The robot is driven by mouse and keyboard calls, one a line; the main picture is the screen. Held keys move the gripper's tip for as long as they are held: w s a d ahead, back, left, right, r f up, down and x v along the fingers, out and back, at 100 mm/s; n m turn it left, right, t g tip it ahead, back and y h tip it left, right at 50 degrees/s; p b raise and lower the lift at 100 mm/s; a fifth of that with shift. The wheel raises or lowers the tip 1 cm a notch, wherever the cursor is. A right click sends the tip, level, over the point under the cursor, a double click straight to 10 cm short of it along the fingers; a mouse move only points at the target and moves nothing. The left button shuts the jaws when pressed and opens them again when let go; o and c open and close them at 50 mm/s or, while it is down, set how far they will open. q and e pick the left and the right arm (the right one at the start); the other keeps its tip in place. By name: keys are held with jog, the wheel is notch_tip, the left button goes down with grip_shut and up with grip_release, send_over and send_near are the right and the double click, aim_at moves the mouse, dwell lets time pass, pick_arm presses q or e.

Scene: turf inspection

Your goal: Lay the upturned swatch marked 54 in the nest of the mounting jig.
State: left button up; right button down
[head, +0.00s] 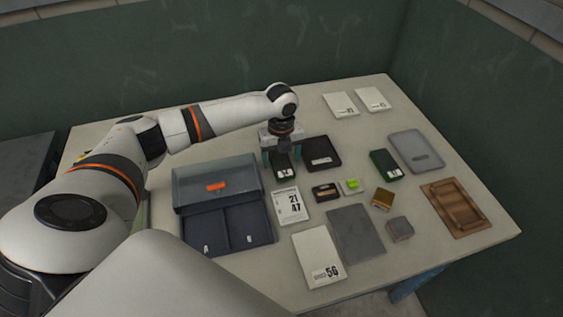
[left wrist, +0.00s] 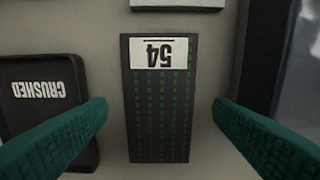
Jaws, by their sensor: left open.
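The swatch marked 54 (left wrist: 160,115) lies on the table in the left wrist view, dark backing with green dots facing up and a white label at one end. It also shows in the head view (head: 284,172). My left gripper (head: 283,158) is open above it, with teal fingers on either side of it and apart from it in the left wrist view (left wrist: 160,108). A brown wooden fixture with a recess, apparently the mounting jig (head: 436,211), lies at the table's right; its recess looks empty. My right gripper is not in view.
A black tray (head: 323,163) marked CRUSHED lies beside the swatch. Another dark green swatch (head: 384,162), a grey tray (head: 417,150), a grey slab (head: 356,233), small blocks and white cards lie between and around. A lidded box (head: 215,185) with two compartments stands left.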

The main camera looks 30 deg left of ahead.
pick_arm(q)
jog(key=shift+f, duration=0.95)
jog(key=shift+c, duration=0.3)
jog(key=shift+r, duration=0.1)
jog(key=c, duration=1.1)
